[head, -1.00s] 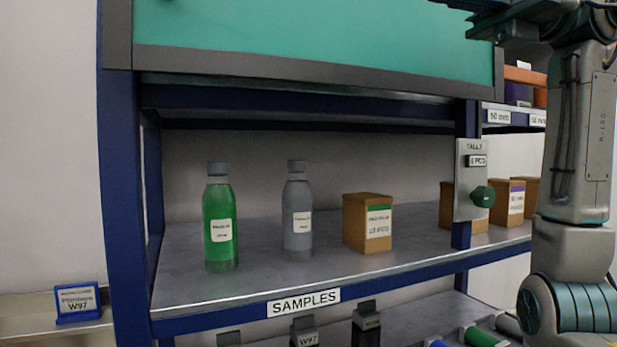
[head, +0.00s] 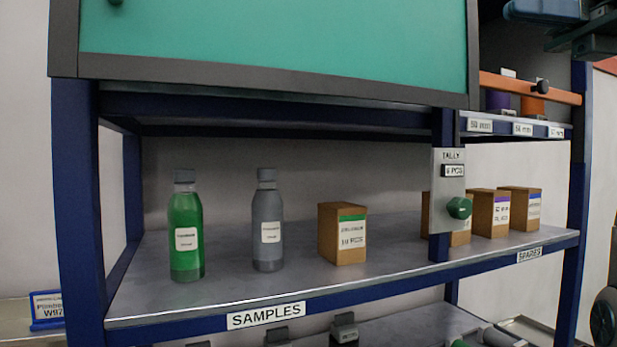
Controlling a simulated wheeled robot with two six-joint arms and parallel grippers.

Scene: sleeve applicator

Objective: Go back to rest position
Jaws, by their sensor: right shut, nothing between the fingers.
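My right gripper (head: 562,22) shows only in part at the top right corner of the head view, dark and cut off by the picture edge. It is shut and empty, in front of the upper right part of the rack and apart from the goods on the shelf. A piece of my right arm shows at the right edge. My left gripper is out of view.
The samples shelf (head: 150,306) holds a green bottle (head: 186,240), a grey bottle (head: 267,238) and a brown box (head: 342,235). A tally plate (head: 446,222) with a green knob (head: 459,208) hangs on the post. More boxes (head: 490,212) stand right. A teal panel (head: 270,45) is above.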

